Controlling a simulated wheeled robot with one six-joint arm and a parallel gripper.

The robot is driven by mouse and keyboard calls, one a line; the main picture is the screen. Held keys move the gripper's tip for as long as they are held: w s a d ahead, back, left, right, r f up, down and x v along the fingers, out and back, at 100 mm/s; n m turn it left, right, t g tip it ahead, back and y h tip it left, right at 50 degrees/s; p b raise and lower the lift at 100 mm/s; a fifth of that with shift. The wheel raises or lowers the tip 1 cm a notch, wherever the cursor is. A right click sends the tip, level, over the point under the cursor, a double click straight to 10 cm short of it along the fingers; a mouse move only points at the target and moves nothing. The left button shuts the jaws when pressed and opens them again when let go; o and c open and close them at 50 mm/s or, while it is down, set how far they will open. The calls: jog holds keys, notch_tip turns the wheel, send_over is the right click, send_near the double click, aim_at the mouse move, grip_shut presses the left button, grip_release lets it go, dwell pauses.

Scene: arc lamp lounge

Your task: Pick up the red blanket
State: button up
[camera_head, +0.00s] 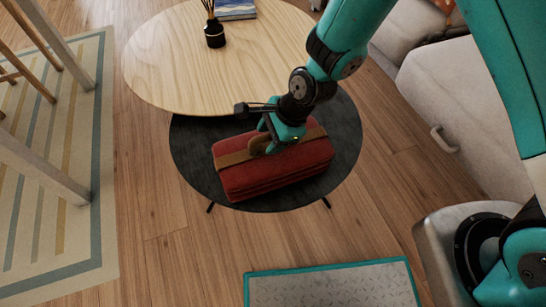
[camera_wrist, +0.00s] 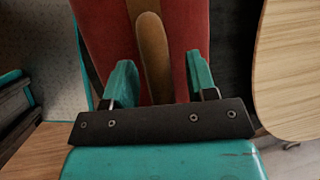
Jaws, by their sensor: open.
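The red blanket (camera_head: 290,172) is a folded bundle with a brown strap around it. It lies on the round black table (camera_head: 190,150). My gripper (camera_head: 268,138) is over the top of the blanket, close to the strap's handle. In the wrist view the blanket (camera_wrist: 98,32) runs up the picture, with the brown handle (camera_wrist: 153,55) between the two teal fingers of my gripper (camera_wrist: 160,80). The fingers are open and apart, one on each side of the handle. I cannot tell whether they touch the blanket.
A taller round wooden table (camera_head: 165,65) overlaps the black one behind; it holds a black reed diffuser (camera_head: 214,35) and a book (camera_head: 235,9). A light sofa (camera_head: 470,110) stands at right, a striped rug (camera_head: 85,215) at left.

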grip_shut()
jog(key=shift+r, duration=0.1)
dwell(1.2)
